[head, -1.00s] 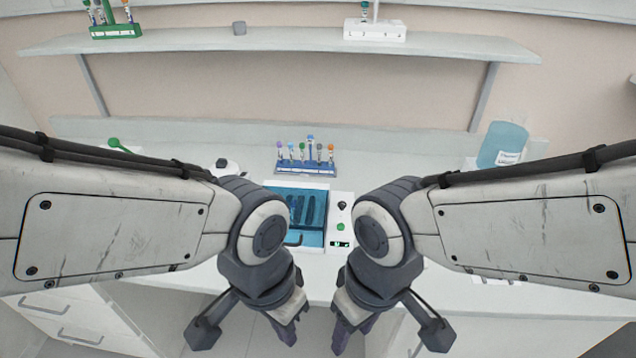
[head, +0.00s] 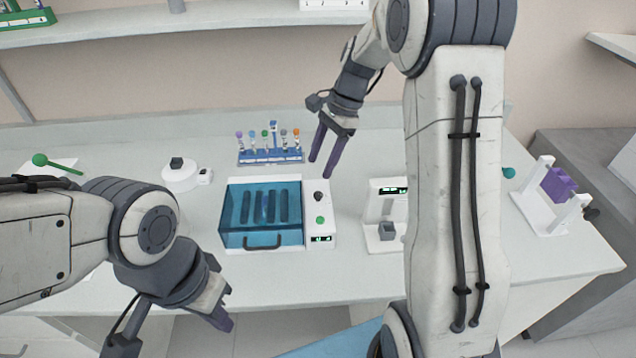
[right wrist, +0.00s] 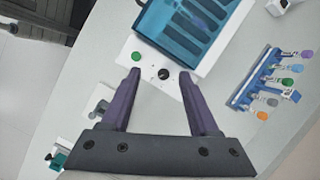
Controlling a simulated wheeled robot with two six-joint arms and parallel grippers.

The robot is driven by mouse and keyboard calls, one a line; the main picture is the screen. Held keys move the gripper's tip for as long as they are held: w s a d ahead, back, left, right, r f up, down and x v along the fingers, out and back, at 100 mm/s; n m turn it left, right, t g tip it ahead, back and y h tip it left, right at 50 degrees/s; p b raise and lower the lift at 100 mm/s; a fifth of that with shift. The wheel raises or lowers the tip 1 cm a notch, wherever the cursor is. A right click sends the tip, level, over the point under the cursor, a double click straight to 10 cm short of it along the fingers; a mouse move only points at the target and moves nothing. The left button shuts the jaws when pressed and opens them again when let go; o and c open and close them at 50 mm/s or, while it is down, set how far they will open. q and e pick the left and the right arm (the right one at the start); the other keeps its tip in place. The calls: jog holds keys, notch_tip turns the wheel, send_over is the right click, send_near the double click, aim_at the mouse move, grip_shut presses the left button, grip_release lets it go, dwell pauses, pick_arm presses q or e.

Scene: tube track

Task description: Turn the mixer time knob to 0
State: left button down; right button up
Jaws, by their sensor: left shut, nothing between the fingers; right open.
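The mixer (head: 232,228) is a white box with a blue see-through lid and a dark handle, on the bench at the middle of the head view. Its right-hand panel carries a dark round knob (head: 319,197), a green button (head: 320,220) and a small lit display (head: 320,239), too small to read. My right gripper (head: 321,168) is open above the panel's back end. In the right wrist view the knob (right wrist: 164,74) appears between the open fingertips (right wrist: 159,73), apart from both. My left gripper (head: 222,322) is shut and empty, low in front of the bench.
A blue rack (head: 270,157) of capped tubes stands behind the mixer. A white device with a display (head: 372,215) is to its right. A round white device (head: 180,180) is to its left. A white stand with a purple block (head: 558,185) is at far right.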

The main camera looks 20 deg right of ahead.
aim_at(318, 194)
jog(key=w+d+f+m, duration=0.2)
jog(key=d+m, duration=0.1)
jog(key=d, duration=0.2)
jog(key=x, duration=0.3)
jog(key=p+x, duration=0.1)
jog(key=x, duration=0.2)
jog(key=a+p+x, duration=0.1)
jog(key=x, duration=0.2)
jog(key=shift+a+f, duration=0.1)
jog(key=shift+f, duration=0.1)
grip_shut()
